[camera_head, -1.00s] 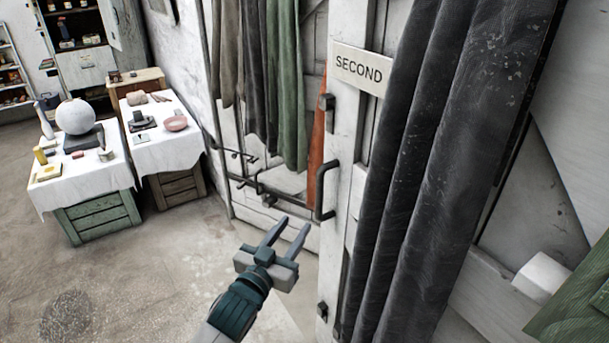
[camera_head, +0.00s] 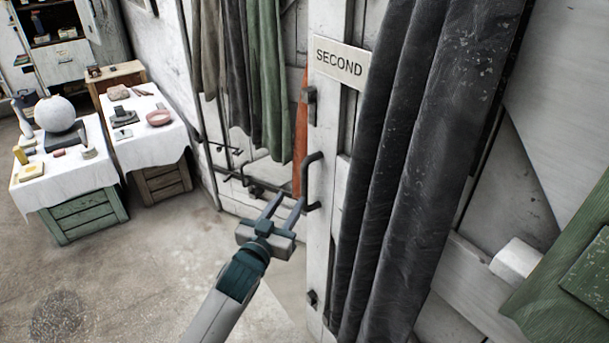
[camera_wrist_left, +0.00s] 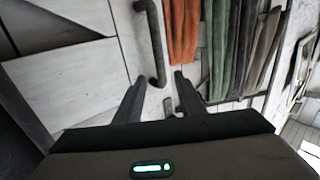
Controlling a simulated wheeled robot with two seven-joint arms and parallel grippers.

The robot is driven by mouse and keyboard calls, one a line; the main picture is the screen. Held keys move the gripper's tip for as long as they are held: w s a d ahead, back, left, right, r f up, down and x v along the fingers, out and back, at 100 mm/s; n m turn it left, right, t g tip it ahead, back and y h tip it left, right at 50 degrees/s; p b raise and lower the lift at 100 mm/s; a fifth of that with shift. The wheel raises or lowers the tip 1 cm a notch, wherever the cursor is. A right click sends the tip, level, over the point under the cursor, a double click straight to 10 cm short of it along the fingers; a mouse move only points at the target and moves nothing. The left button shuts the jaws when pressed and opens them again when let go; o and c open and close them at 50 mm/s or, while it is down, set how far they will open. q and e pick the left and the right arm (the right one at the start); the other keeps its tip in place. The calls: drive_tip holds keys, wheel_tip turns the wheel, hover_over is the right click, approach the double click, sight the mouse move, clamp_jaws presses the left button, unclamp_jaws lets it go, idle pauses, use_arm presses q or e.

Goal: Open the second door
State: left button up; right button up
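The door marked SECOND is white-painted wood (camera_head: 326,125), with a sign (camera_head: 340,62) near its top. Its dark bar handle (camera_head: 309,182) is upright at the left edge of the door; it also shows in the left wrist view (camera_wrist_left: 151,42). My left gripper (camera_head: 287,203) is open and empty, with its fingertips close to the handle's lower end. In the left wrist view the handle's lower end appears between the two fingertips (camera_wrist_left: 159,80); I cannot tell whether they touch. The door appears shut. My right gripper is not in view.
Dark grey curtains (camera_head: 405,150) hang just right of the handle. Green and grey cloths (camera_head: 265,85) and an orange one (camera_head: 300,130) hang to its left. Two cloth-covered crate tables (camera_head: 75,160) with a plaster sphere (camera_head: 54,114) stand at left. The floor (camera_head: 140,260) before them is clear.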

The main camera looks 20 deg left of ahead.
sight(303, 180)
use_arm(q)
drive_tip(key=w+p, duration=0.1)
drive_tip(key=w, duration=0.2)
drive_tip(key=w+p, duration=0.1)
drive_tip(key=w, duration=0.3)
drive_tip(key=w+d+p, duration=0.1)
drive_tip(key=w, duration=0.3)
drive_tip(key=shift+w, duration=0.25)
clamp_jaws()
